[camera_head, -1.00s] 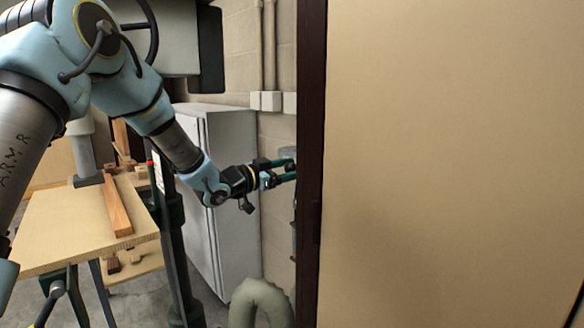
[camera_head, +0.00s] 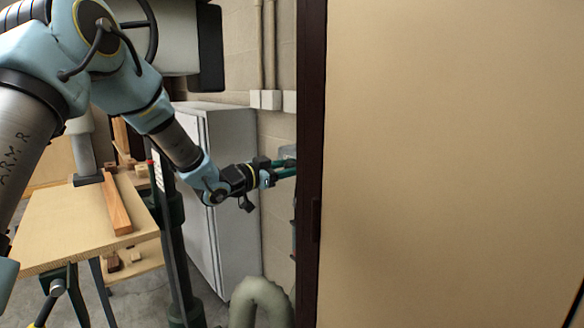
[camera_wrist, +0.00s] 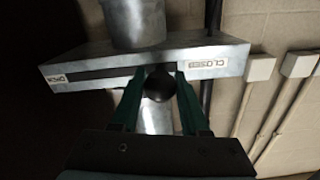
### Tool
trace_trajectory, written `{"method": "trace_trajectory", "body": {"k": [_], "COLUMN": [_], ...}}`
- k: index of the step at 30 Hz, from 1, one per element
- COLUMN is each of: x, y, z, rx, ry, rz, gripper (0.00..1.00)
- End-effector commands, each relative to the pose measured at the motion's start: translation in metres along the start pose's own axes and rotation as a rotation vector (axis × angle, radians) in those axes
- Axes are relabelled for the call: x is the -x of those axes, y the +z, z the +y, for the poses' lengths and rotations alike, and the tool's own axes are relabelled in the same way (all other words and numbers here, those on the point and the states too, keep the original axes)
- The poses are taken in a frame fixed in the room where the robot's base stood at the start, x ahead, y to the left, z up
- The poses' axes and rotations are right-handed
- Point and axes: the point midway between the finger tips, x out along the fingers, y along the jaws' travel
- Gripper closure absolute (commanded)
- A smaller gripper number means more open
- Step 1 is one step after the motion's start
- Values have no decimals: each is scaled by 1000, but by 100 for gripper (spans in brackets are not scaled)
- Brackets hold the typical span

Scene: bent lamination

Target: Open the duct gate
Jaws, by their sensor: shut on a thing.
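The duct gate (camera_wrist: 100,65) is a grey metal box on a round duct, with a long dark slot across its face. A label reading OPEN (camera_wrist: 57,81) is at its left end and one reading CLOSED (camera_wrist: 208,63) at its right. A dark round knob (camera_wrist: 158,85) sits at the slot, nearer the CLOSED end. My gripper (camera_wrist: 160,75) has its two green fingers on either side of the knob, shut on it.
A large tan panel with a dark frame (camera_head: 311,180) fills the right and hides the knob. A workbench (camera_head: 80,225) with a wood strip is at left. A thick hose (camera_head: 262,295) curves near the floor.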

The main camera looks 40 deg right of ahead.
Motion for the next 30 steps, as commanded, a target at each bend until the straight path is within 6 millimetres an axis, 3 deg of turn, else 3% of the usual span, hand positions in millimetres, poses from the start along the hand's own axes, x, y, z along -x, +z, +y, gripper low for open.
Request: {"method": "trace_trajectory", "body": {"k": [23,26,30], "x": [0,0,0], "y": [0,1,-2], "z": [1,12,44], "rx": [0,-1,-1], "ry": [0,1,3], "rz": [0,0,1], "gripper": [100,100,100]}}
